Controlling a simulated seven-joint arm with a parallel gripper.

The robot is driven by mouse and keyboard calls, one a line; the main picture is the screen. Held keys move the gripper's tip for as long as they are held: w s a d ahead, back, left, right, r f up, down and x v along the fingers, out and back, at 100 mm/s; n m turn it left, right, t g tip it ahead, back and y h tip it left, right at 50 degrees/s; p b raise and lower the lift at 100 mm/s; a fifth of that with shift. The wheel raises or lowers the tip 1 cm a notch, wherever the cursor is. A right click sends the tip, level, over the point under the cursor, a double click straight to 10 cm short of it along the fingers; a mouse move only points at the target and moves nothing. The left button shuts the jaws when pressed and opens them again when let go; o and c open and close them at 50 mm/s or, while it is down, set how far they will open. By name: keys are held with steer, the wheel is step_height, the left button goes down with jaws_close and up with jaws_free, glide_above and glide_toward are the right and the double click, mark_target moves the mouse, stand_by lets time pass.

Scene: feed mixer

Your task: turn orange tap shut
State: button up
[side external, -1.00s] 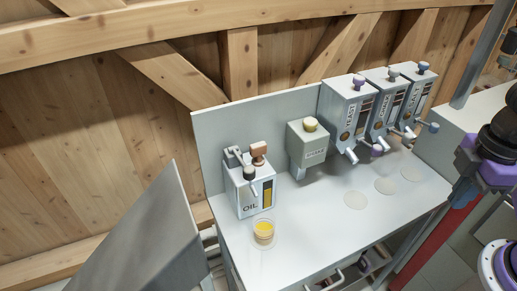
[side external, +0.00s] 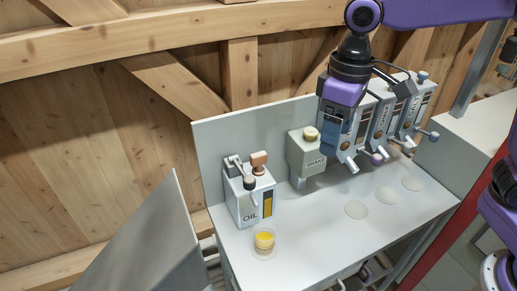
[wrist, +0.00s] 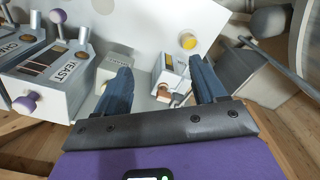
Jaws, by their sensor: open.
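The oil dispenser (side external: 250,195) is a white box marked OIL with a dark and yellow gauge. The orange-brown tap (side external: 259,160) sticks up at its top. In the wrist view the tap (wrist: 164,95) shows between my fingers but farther off, at the dispenser (wrist: 174,68). A clear cup (side external: 264,240) with yellow oil stands in front of the dispenser; it also shows in the wrist view (wrist: 188,42). My gripper (wrist: 162,82) is open and empty. In the side view my gripper (side external: 336,125) hangs in front of the nearest tall dispenser, right of the tap and apart from it.
A small grey dispenser (side external: 307,155) with a cream knob stands between the oil dispenser and my gripper. Pale round discs (side external: 356,209) lie on the table.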

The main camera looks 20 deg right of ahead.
mark_target(259, 154)
steer(key=w+a+r+m, duration=0.2)
steer(key=w+a+m, duration=0.15)
steer(key=w, duration=0.45)
steer(key=w+a+r+m, duration=0.1)
steer(key=w+a+m, duration=0.25)
steer(key=w, duration=0.45)
steer(key=f, duration=1.7)
steer(key=shift+w+a+f, duration=0.15)
steer(key=shift+a, duration=0.25)
steer(key=shift+c, duration=0.3)
steer(key=c, duration=1)
